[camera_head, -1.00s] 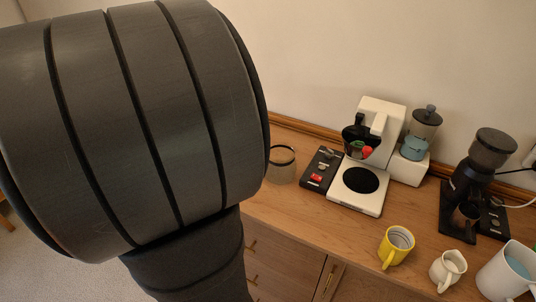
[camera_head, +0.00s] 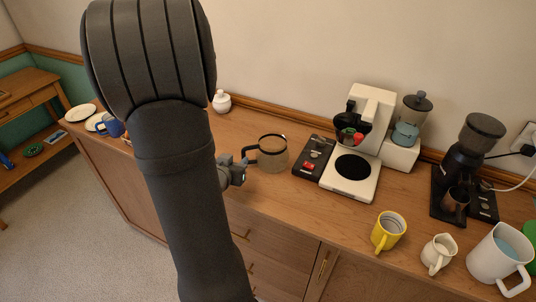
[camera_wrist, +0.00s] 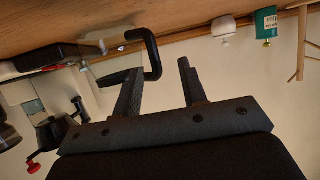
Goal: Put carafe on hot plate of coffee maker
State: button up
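The glass carafe (camera_head: 273,154) with a dark rim and black handle stands upright on the wooden counter, left of the coffee maker. Its handle points left, towards my gripper (camera_head: 240,170). In the wrist view my gripper (camera_wrist: 158,72) is open and empty. The black handle (camera_wrist: 153,52) shows just beyond the fingertips, near the gap; I cannot tell whether they touch. The white coffee maker (camera_head: 374,103) has a bare black hot plate (camera_head: 353,166) on its base. My arm hides part of the counter left of the carafe.
A black control box (camera_head: 313,157) stands between carafe and hot plate. A yellow mug (camera_head: 388,233), a small white jug (camera_head: 438,254) and a large white pitcher (camera_head: 499,257) stand front right. A dark grinder (camera_head: 470,160) is farther right. A white lidded pot (camera_head: 221,101) stands behind.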

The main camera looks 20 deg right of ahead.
aim_at(243, 156)
jog(key=shift+s+d+x, duration=0.1)
jog(key=shift+d+x, duration=0.05)
jog(key=shift+x, duration=1.25)
jog(key=shift+s+d+x, duration=0.15)
jog(key=shift+x, duration=1.2)
jog(key=shift+f, duration=0.1)
grip_shut()
